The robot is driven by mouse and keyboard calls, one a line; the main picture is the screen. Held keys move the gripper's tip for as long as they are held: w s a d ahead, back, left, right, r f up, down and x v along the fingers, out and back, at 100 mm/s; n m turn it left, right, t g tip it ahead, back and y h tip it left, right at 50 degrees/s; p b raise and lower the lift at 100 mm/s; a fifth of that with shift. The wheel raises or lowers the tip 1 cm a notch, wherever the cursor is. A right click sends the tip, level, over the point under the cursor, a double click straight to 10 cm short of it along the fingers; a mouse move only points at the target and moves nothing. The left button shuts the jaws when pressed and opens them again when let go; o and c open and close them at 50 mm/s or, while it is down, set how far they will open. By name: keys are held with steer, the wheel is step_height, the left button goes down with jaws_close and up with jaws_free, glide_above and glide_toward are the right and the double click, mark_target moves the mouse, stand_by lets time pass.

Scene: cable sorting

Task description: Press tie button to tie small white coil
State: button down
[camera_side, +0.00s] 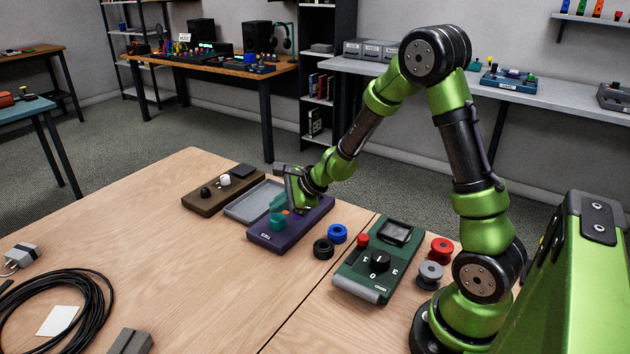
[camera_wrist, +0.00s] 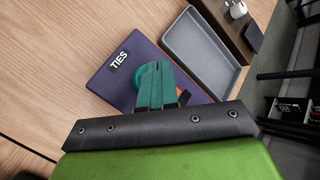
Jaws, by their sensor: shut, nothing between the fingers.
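The purple tie box (camera_side: 290,231) lies on the wooden table, and its TIES label shows in the wrist view (camera_wrist: 118,60). My gripper (camera_side: 278,213) is over this box with its teal fingers shut and empty. In the wrist view the fingertips (camera_wrist: 156,72) lie over a round teal part (camera_wrist: 144,78) on the box, mostly covered by them. I cannot tell whether they touch or press it. I cannot make out a small white coil in either view.
An empty grey tray (camera_wrist: 193,52) adjoins the box. A brown box (camera_side: 204,199) with black and white knobs is beyond it. Blue (camera_side: 338,234) and black (camera_side: 323,249) spools and a green device (camera_side: 350,277) stand right. A black cable coil (camera_side: 103,318) lies front left.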

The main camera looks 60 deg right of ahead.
mark_target(280, 218)
steer(key=shift+f, duration=0.3)
steer(key=shift+f, duration=0.8)
stand_by(0.6)
stand_by(0.4)
steer(key=shift+r, duration=1.25)
steer(key=shift+r, duration=0.1)
steer(key=shift+r, duration=2.4)
